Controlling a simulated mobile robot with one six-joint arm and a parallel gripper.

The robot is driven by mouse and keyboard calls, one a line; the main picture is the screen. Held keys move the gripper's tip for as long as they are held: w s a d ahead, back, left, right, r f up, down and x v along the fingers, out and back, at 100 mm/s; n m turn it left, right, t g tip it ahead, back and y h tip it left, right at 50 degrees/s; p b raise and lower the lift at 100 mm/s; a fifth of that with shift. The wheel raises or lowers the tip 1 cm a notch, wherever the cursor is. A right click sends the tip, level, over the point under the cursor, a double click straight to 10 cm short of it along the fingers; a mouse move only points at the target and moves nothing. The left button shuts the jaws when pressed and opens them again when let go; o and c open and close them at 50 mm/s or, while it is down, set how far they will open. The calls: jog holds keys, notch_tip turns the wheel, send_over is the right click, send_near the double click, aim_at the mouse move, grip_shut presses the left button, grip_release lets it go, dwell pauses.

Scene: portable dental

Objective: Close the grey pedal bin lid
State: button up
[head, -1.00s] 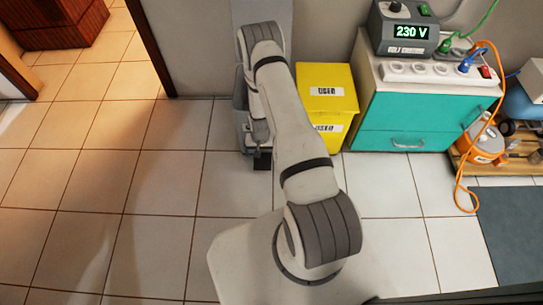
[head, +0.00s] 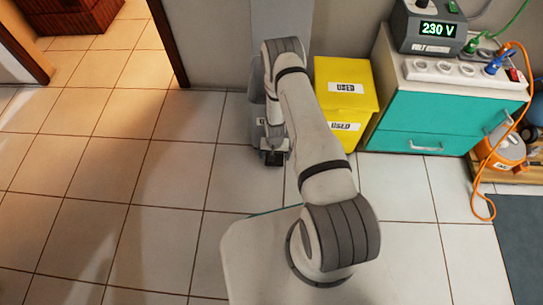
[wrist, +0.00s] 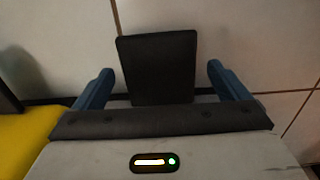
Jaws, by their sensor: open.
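The grey pedal bin (head: 257,88) stands against the wall, left of the yellow bin, mostly hidden behind my arm in the head view. A pale label shows on its front. A tall grey panel (head: 280,18) rises behind it; I cannot tell if this is the raised lid. My gripper (head: 273,142) is low in front of the bin, just above the floor. In the wrist view its blue fingers are apart, with a flat black plate (wrist: 158,67), seemingly the pedal, between them in the picture. No contact can be made out.
The yellow bin (head: 347,85), labelled "USED", stands close on the right, and its yellow edge shows in the wrist view (wrist: 25,140). A teal cabinet (head: 425,120) with a power strip (head: 445,70) is further right. An orange cable (head: 478,185) hangs to the floor. Tiles at left are clear.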

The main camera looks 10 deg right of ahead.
jog(key=shift+c, duration=0.5)
jog(key=c, duration=1.3)
jog(key=shift+s+a+f+b, duration=0.1)
jog(key=shift+a+f+b, duration=0.05)
jog(key=shift+f+b, duration=0.25)
jog(key=o, duration=1.4)
jog(key=shift+s, duration=0.1)
jog(key=shift+r+p, duration=1.75)
jog(key=shift+r, duration=2.25)
